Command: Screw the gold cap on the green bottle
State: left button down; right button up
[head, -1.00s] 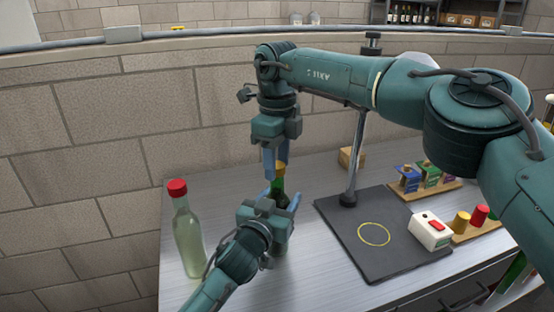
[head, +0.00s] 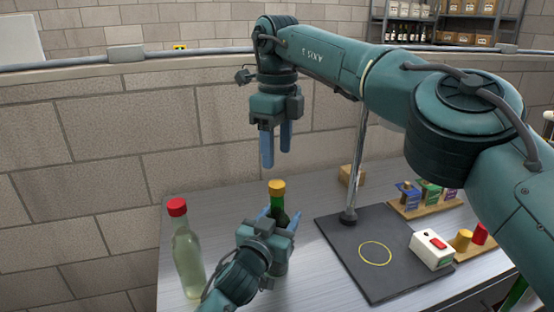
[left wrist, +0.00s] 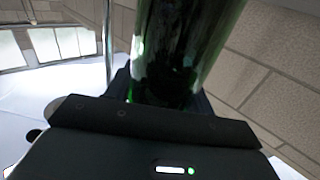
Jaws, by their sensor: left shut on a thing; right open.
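The green bottle (head: 281,218) stands on the metal table, its lower part hidden behind my left gripper. The gold cap (head: 277,187) sits on top of its neck. My left gripper (head: 279,220) is shut on the green bottle; the dark green glass (left wrist: 185,45) fills the upper middle of the left wrist view. My right gripper (head: 276,146) is open and empty, pointing down just above the gold cap and apart from it.
A clear bottle with a red cap (head: 187,250) stands at the left. A black stand base (head: 340,250) with an upright post, a white box with a red button (head: 431,250), and a wooden rack (head: 410,209) of small items are at the right. Loose gold and red caps (head: 480,233) stand beside the box.

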jog(key=shift+r, duration=0.1)
pick_arm(q)
jog(key=shift+c, duration=2.3)
grip_release()
jog(key=v, duration=1.3)
jog(key=shift+b, duration=0.45)
pick_arm(e)
jog(key=shift+f, duration=0.45)
pick_arm(q)
jog(key=shift+s+a, duration=0.1)
